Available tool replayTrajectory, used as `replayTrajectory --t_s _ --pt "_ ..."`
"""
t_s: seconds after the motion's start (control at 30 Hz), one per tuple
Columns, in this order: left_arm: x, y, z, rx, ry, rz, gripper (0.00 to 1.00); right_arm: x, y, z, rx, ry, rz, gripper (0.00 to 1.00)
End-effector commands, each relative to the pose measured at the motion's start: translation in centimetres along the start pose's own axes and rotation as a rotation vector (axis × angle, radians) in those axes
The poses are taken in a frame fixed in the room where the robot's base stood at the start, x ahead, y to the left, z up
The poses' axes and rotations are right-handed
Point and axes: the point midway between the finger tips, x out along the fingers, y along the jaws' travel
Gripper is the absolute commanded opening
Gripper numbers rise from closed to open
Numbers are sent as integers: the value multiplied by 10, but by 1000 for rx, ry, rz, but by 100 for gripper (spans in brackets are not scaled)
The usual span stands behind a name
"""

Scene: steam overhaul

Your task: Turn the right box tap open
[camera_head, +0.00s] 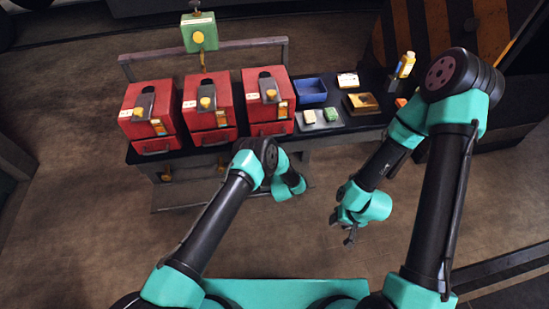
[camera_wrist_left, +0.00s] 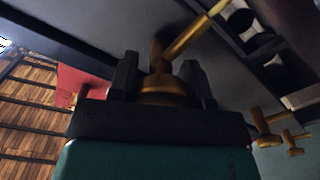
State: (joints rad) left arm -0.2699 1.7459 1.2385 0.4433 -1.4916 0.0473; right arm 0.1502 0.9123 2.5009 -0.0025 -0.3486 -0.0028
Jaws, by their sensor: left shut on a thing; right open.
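In the left wrist view, my left gripper (camera_wrist_left: 161,74) is shut on a brass tap (camera_wrist_left: 163,93) under the bench, one finger on each side. The tap's bar slants up to the right and ends in a pale yellow tip. In the head view, my left arm hides this tap and the left fingertips. My right gripper (camera_head: 347,231) is open and empty, in front of the bench over the floor.
Other brass taps show under the bench front, one below the left box (camera_head: 166,174); two show in the left wrist view (camera_wrist_left: 271,138). A blue tray (camera_head: 311,91), a grey tray and a yellow bottle (camera_head: 405,64) are at the bench's right. The floor in front is clear.

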Motion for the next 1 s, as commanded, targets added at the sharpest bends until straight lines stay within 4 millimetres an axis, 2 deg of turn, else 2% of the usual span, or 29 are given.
replayTrajectory --t_s 0.37,0.4,0.63,1.0 --pt "0 0 0 -38 -1 0 21 0 0 0 0 0 0 43" --pt "0 0 0 -38 -1 0 45 0 0 0 0 0 0 43" --pt "0 0 0 -37 0 0 67 0 0 0 0 0 0 43" --pt "-4 0 0 -36 -1 0 68 0 0 0 0 0 0 43"
